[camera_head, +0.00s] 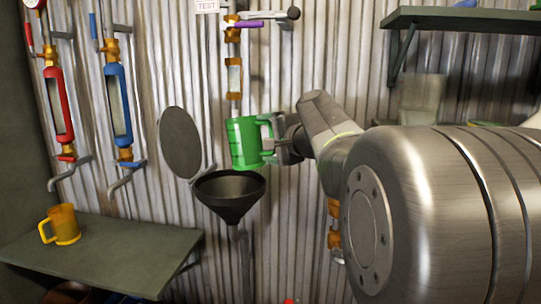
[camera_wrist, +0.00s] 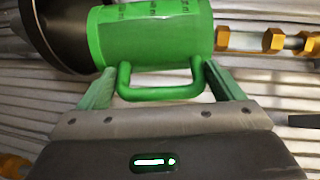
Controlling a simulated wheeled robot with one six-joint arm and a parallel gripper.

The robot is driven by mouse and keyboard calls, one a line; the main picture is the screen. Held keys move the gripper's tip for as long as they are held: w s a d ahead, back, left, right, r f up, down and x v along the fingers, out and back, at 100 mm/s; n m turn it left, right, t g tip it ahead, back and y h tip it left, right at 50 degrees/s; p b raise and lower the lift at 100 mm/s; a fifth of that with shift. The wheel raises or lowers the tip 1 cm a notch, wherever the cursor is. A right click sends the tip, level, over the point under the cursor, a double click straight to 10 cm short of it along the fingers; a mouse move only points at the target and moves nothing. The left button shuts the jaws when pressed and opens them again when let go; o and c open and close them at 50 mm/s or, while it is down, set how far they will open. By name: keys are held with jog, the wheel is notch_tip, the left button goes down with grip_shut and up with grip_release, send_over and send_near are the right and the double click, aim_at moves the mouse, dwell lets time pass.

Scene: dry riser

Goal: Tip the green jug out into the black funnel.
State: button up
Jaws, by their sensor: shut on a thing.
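The green jug (camera_head: 243,143) is held by my gripper (camera_head: 270,138) just above the black funnel (camera_head: 230,192). The jug is close to upright, with a slight lean. In the wrist view the green jug (camera_wrist: 152,38) fills the top middle, and its handle lies between the two fingers of my gripper (camera_wrist: 158,85). The black funnel (camera_wrist: 58,32) shows at the upper left there, partly behind the jug. The funnel is fixed at the wall with its mouth up. The jug's contents are hidden.
A round dark plate (camera_head: 181,142) stands at the wall behind the funnel's left side. A yellow jug (camera_head: 61,225) is on the green shelf (camera_head: 120,250) at lower left. Red (camera_head: 60,105) and blue (camera_head: 118,105) gauge pipes hang at left. A wall shelf (camera_head: 460,19) is at upper right.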

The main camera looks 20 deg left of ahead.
jog(key=shift+f+y+b, duration=0.3)
jog(key=shift+f+b, duration=0.05)
jog(key=shift+b, duration=0.75)
jog(key=shift+a+r+t, duration=0.1)
jog(key=shift+r+t, duration=0.15)
jog(key=shift+t, duration=0.05)
jog(key=shift+a+r+m+y, duration=0.15)
jog(key=shift+m+y, duration=0.15)
jog(key=shift+y, duration=0.2)
jog(key=shift+w, duration=0.1)
